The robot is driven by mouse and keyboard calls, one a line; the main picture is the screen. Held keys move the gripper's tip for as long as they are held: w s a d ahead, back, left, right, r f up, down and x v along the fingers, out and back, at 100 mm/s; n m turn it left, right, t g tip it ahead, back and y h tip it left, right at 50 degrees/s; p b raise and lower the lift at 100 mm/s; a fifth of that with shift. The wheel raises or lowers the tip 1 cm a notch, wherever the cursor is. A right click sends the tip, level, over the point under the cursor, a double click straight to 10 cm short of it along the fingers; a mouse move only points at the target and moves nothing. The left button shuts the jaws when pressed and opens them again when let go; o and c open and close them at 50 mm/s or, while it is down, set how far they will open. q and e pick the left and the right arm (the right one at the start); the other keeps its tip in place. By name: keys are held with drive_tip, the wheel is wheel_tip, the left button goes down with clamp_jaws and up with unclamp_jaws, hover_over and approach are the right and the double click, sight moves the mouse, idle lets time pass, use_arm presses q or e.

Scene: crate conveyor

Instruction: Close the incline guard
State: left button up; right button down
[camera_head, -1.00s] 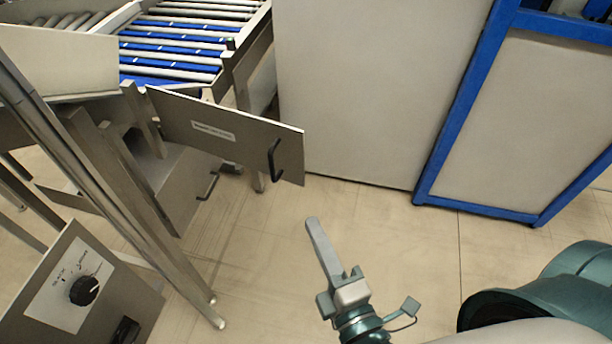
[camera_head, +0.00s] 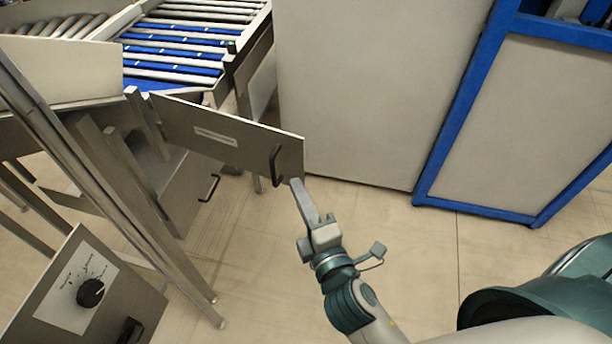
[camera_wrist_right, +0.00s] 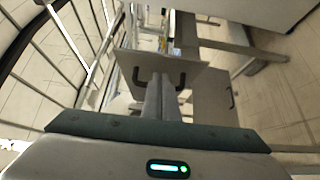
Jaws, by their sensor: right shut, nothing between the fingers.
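The incline guard (camera_head: 226,138) is a grey metal panel with a label and a black handle (camera_head: 276,165) near its right end. It stands swung out from the conveyor frame into the free space. My right gripper (camera_head: 297,184) is shut and empty, with its fingertips close to the guard's lower right corner, just below the handle. In the right wrist view the guard (camera_wrist_right: 196,72) lies beyond the shut fingers (camera_wrist_right: 161,78), which cover part of it. I cannot tell whether the fingertips touch it. My left gripper is not in view.
A roller conveyor (camera_head: 172,48) with blue and grey rollers is at the upper left. A box with a black dial (camera_head: 90,292) is at the lower left. A large grey panel (camera_head: 375,90) and a blue frame (camera_head: 465,110) stand behind. The floor between is clear.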

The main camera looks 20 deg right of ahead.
sight(299, 167)
drive_tip(key=shift+w+d+p, duration=0.45)
drive_tip(key=shift+w+d, duration=0.6)
drive_tip(key=shift+d, duration=0.1)
